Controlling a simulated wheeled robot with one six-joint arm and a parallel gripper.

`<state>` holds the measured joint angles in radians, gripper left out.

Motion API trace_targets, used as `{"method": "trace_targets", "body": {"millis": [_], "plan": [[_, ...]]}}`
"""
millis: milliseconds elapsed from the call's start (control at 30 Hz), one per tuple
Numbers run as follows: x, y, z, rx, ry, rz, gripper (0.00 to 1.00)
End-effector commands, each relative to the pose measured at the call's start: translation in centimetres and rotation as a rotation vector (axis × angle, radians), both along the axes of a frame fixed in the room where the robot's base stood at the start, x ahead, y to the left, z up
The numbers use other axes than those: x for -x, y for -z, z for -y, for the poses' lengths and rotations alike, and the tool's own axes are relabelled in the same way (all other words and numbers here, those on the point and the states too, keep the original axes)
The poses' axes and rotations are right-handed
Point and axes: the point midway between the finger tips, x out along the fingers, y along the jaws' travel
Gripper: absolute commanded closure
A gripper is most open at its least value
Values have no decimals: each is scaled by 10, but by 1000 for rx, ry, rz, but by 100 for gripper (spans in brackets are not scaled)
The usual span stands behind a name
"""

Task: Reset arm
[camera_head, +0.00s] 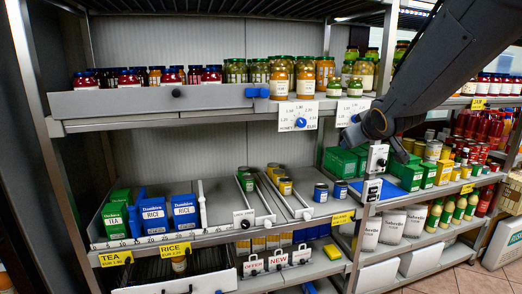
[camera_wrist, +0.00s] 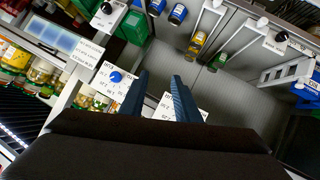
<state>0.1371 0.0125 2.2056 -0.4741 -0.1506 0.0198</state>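My arm (camera_head: 435,65) comes in from the upper right in the head view, in front of the shelving. Its lower end is by the upright between the two shelf bays. In the wrist view my gripper (camera_wrist: 160,76) shows two dark blue fingers with a clear gap between them. It is open, with nothing between the fingers. Its fingers are not clearly made out in the head view. A white price card with a blue knob (camera_wrist: 115,77) lies left of the fingers in the wrist view, and another white card (camera_wrist: 182,104) is partly hidden behind them.
The upper shelf (camera_head: 170,99) holds jars; a price card with a blue knob (camera_head: 301,122) hangs from its edge. Below are tea boxes (camera_head: 115,218), rice boxes (camera_head: 152,216), cans (camera_head: 321,192) and green boxes (camera_head: 340,162). Pusher tracks (camera_head: 245,214) stand mid-shelf. The middle back panel is bare.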

Motion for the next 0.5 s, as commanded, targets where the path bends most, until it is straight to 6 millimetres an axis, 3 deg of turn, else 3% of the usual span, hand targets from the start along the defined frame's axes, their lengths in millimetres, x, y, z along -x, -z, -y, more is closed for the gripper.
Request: {"method": "trace_targets", "body": {"millis": [33, 200, 400, 500], "plan": [[18, 32, -4, -27, 29, -84, 71], [91, 124, -19, -109, 123, -364, 71], [194, 203, -43, -190, 222, -686, 71], [239, 227, -54, -219, 259, -815, 71]]}}
